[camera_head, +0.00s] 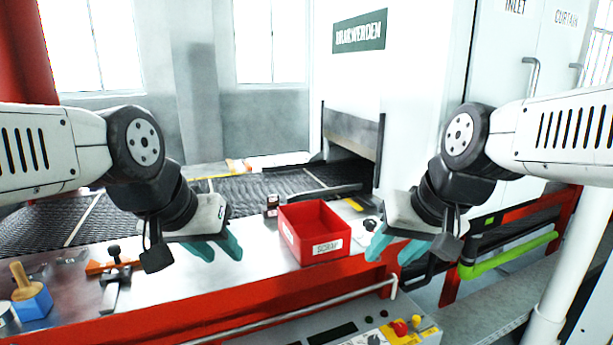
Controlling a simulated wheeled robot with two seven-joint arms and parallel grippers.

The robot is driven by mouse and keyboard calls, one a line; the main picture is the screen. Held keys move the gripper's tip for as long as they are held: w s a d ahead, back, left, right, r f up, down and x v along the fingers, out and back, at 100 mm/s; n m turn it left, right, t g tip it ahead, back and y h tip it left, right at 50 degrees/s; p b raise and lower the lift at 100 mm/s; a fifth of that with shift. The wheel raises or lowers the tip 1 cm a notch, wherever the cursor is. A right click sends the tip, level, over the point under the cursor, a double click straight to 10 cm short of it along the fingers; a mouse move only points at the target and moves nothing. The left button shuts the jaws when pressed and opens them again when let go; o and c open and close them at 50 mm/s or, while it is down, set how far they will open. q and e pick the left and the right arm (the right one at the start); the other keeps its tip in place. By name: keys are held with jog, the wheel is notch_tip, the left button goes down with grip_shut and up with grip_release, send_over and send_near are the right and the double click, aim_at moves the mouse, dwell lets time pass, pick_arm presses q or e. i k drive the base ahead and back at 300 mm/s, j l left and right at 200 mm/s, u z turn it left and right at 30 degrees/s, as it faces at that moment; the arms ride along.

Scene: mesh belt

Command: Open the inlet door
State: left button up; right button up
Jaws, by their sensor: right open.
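The inlet door (492,60) is a tall white panel at the upper right, with the word INLET at its top. It looks shut. Its grey vertical handle (532,76) stands near its right edge. My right gripper (394,252), with teal fingers, is open and empty. It hangs over the right end of the bench, well below and left of the handle. My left gripper (220,250) is also open and empty, above the bench left of the red bin. Neither gripper touches the door.
A second white door marked CURTAIN (565,45) adjoins on the right. A red scrap bin (314,228) stands on the bench between my grippers. The mesh belt (265,190) runs behind it. A green pipe (510,256) and red frame lie below the doors.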

aim_at(504, 40)
jog(key=z, duration=1.25)
